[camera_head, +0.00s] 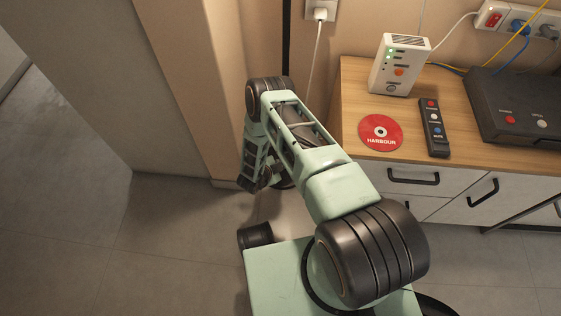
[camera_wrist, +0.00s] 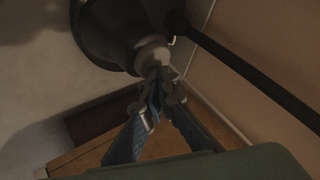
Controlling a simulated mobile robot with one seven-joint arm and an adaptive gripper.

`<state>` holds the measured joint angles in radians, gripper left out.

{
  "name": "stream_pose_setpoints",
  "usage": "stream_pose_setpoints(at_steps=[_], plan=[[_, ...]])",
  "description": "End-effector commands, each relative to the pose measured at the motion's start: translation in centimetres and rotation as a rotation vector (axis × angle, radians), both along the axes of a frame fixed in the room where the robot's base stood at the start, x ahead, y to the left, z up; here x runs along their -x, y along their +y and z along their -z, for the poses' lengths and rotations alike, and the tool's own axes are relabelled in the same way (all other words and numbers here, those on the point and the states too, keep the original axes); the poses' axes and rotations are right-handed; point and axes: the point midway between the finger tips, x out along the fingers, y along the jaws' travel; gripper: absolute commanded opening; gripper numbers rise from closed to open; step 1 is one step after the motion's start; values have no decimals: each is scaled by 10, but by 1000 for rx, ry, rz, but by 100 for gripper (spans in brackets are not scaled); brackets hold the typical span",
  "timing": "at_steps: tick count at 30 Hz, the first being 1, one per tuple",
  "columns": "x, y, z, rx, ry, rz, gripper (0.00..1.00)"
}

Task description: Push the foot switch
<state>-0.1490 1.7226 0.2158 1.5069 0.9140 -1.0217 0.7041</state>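The foot switch looks to be the pale round knob (camera_wrist: 152,54) on the edge of a dark round base (camera_wrist: 105,30) in the wrist view. My gripper (camera_wrist: 160,78) has its two blue-padded fingers drawn together at the tips, with nothing visible between them. The tips are right at the near side of the knob; I cannot tell whether they touch it. In the head view my arm reaches down beside the cabinet and hides the switch and base.
A black pole (camera_head: 286,45) rises beside the wall and crosses the wrist view (camera_wrist: 250,75). A wooden-topped cabinet (camera_head: 355,80) stands right, bearing a white router (camera_head: 399,65), red disc (camera_head: 380,132), remote (camera_head: 433,128) and black box (camera_head: 515,105). Floor at left is clear.

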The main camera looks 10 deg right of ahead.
Motion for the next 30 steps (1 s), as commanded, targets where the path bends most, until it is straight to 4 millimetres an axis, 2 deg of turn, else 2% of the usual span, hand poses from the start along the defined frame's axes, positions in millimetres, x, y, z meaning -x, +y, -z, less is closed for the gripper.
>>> stream_pose_setpoints(at_steps=[8, 24, 30], plan=[[2, 1, -2, -1, 3, 0, 0], [0, 0, -56, 1, 0, 1, 0], [0, 0, -61, 1, 0, 1, 0]])
